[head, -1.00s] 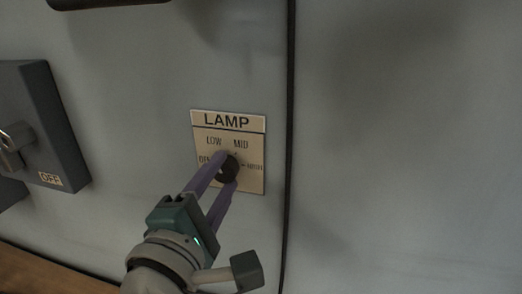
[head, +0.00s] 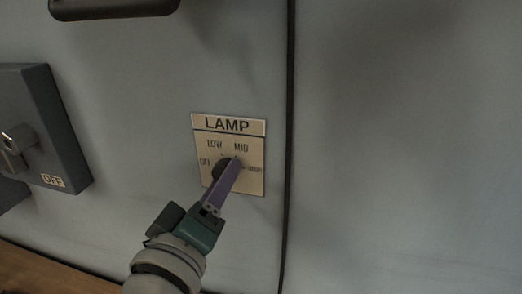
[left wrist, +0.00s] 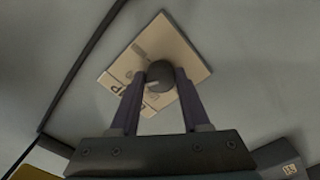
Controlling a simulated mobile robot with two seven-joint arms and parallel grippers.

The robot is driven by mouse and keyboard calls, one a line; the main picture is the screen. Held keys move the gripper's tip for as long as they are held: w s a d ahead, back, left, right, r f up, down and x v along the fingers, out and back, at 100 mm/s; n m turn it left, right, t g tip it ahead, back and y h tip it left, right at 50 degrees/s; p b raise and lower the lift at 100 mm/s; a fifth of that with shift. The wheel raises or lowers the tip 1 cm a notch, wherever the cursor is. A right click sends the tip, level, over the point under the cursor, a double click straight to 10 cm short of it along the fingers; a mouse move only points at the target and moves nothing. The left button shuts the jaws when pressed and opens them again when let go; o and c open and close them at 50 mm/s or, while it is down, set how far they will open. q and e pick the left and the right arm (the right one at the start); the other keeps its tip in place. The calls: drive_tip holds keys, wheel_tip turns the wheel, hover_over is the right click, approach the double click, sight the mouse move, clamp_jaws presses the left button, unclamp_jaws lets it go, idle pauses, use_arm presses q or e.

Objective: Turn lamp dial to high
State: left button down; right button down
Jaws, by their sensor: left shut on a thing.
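The lamp plate (head: 254,184) is a beige label on the grey wall, headed LAMP, with LOW and MID readable and a smaller word at the right. The dark round dial (head: 219,168) sits at its middle, partly hidden by a purple finger. My left gripper (head: 229,170) comes from below, its fingers around the dial and shut on it. In the left wrist view, the dial (left wrist: 160,74) sits between both fingertips, and a pale mark shows on its face. I cannot tell for sure which setting it points to. My right gripper is not in view.
A dark switch box (head: 45,125) with a metal lever and an OFF label stands out from the wall at left. A black cable (head: 288,150) runs down the wall right of the plate. A dark handle (head: 115,8) is at the top left. The wall at right is bare.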

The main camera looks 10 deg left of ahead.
use_arm(q)
drive_tip(key=m, duration=1.2)
drive_tip(key=shift+a+m+p, duration=0.1)
drive_tip(key=shift+m+p, duration=0.2)
idle(0.4)
drive_tip(key=shift+c, duration=1.9)
unclamp_jaws()
